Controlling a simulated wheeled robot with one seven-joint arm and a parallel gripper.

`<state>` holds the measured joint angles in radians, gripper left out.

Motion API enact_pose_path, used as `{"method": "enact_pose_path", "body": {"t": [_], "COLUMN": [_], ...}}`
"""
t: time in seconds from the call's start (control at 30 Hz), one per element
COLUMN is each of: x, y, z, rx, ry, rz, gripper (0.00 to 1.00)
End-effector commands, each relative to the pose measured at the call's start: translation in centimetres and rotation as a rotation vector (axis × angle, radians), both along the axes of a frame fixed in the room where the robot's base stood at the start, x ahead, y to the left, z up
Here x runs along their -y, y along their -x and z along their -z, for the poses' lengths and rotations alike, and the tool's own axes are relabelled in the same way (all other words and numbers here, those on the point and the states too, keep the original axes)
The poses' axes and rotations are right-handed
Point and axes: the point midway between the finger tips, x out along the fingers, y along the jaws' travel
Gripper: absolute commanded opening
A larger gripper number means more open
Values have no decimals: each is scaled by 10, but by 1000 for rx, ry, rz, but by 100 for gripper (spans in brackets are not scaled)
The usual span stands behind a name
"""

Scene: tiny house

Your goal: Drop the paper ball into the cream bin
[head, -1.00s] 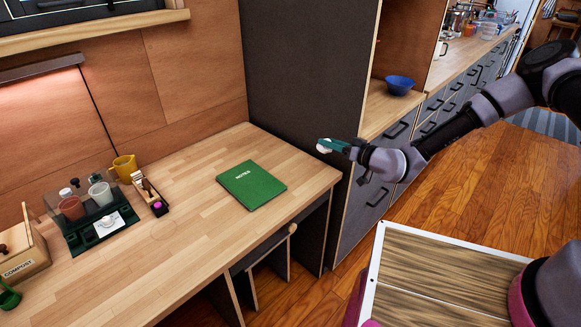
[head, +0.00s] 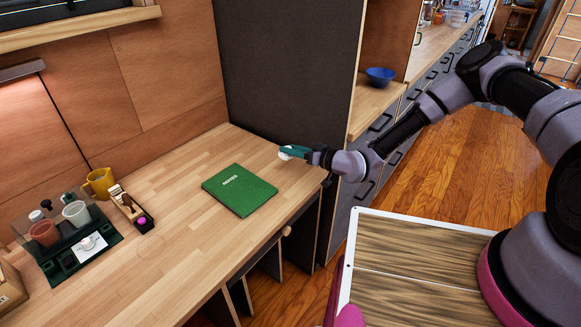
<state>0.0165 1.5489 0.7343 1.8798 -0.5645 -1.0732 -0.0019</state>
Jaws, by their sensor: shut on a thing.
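My gripper (head: 293,151) is shut on a small white paper ball (head: 286,154). It holds the ball at its tip near the right end of the wooden desk (head: 170,265), right of the green notebook (head: 239,189). The dark jaws hide part of the ball. I cannot make out for sure a cream bin in this view. A small whitish cup (head: 76,213) stands in a dark green tray on the left side of the desk, but I cannot tell whether it is the bin.
A reddish cup (head: 44,232) stands beside the whitish cup. A yellow mug (head: 100,183) and a small wooden holder (head: 130,206) are nearby. A blue bowl (head: 380,77) sits on the shelf behind. A dark panel (head: 285,75) rises at the desk's far end. The desk's front middle is clear.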

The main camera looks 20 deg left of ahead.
Motion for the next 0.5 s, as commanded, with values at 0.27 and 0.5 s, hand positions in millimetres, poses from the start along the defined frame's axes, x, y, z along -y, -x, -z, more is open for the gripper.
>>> {"method": "enact_pose_path", "body": {"t": [0.27,0.5], "x": [0,0], "y": [0,0], "z": [35,64], "rx": [-1,0], "ry": [1,0], "rz": [1,1], "gripper": [0,0]}}
